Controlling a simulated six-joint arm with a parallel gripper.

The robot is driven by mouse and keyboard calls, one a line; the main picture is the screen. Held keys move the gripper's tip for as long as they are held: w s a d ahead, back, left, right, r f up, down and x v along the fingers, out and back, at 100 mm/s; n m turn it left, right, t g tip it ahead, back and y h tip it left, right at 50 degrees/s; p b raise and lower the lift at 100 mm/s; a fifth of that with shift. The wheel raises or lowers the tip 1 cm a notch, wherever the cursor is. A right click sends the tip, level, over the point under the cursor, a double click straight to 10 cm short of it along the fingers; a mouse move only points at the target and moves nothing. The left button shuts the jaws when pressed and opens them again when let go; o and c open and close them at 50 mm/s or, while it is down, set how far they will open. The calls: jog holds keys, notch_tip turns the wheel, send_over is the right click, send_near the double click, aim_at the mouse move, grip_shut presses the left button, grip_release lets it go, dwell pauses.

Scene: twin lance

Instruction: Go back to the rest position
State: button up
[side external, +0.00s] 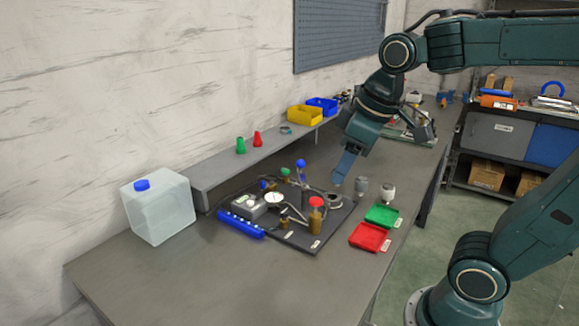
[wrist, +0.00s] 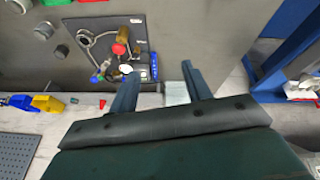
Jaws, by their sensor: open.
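My gripper (wrist: 157,82) shows in the wrist view with its two fingers spread apart and nothing between them. In the side external view my gripper (side external: 338,182) hangs tilted down over the bench, close to the right end of a dark fixture board (side external: 290,239). I cannot tell from these frames whether it touches anything there.
A green tray (side external: 382,216) and a red tray (side external: 370,237) lie near the bench's front edge, beside two grey cylinders (side external: 362,185). A clear jug (side external: 160,206) stands at the left. A raised shelf (side external: 220,170) with cones and yellow and blue bins runs along the wall.

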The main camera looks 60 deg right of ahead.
jog(key=s+a+f+m+t, duration=0.1)
jog(key=s+f+m, duration=0.1)
jog(key=s, duration=0.5)
jog(key=shift+a+f, duration=0.15)
jog(key=shift+a, duration=0.15)
